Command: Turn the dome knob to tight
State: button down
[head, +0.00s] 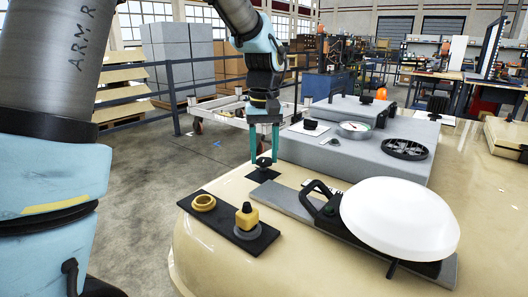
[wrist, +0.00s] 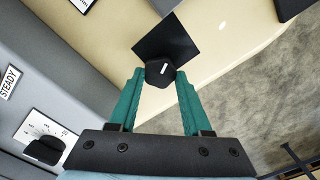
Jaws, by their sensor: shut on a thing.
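A small black knob (head: 264,162) with a white mark on its top stands on a black square plate (head: 262,175) at the near edge of the cream surface. In the wrist view the knob (wrist: 159,76) sits between the fingertips, its white mark near the middle. My gripper (head: 264,157), with green fingers, points down and is shut on this knob. A large white dome (head: 400,217) lies to the right on a grey plate, with a black handle (head: 318,200) at its left side. No "tight" label is readable near the knob, so its setting cannot be told.
A dark board (head: 228,222) with a yellow ring and a yellow-and-black knob lies in front. Behind is a grey box (head: 350,165) with a gauge (head: 355,129) and a black handwheel (head: 404,149). A "STEADY" label (wrist: 9,82) shows in the wrist view.

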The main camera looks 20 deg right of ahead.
aim_at(265, 159)
jog(key=m+p, duration=0.3)
jog(key=m, duration=0.3)
jog(key=shift+d+r+m, duration=0.1)
jog(key=shift+r+m, duration=0.05)
jog(key=shift+m, duration=0.15)
jog(key=m+p, duration=0.2)
jog(key=m, duration=0.3)
jog(key=shift+p, duration=0.35)
jog(key=m+p, duration=0.3)
jog(key=m, duration=0.3)
jog(key=shift+s+m+p, duration=0.15)
jog(key=shift+m+p, duration=0.2)
jog(key=shift+m, duration=0.05)
jog(key=m+p, duration=0.3)
jog(key=m, duration=0.2)
jog(key=shift+s, duration=0.1)
jog(key=shift+c, duration=1.7)
grip_release()
notch_tip(265, 159, up, 10)
jog(key=b, duration=0.1)
jog(key=shift+r+b, duration=0.25)
jog(key=shift+b, duration=0.15)
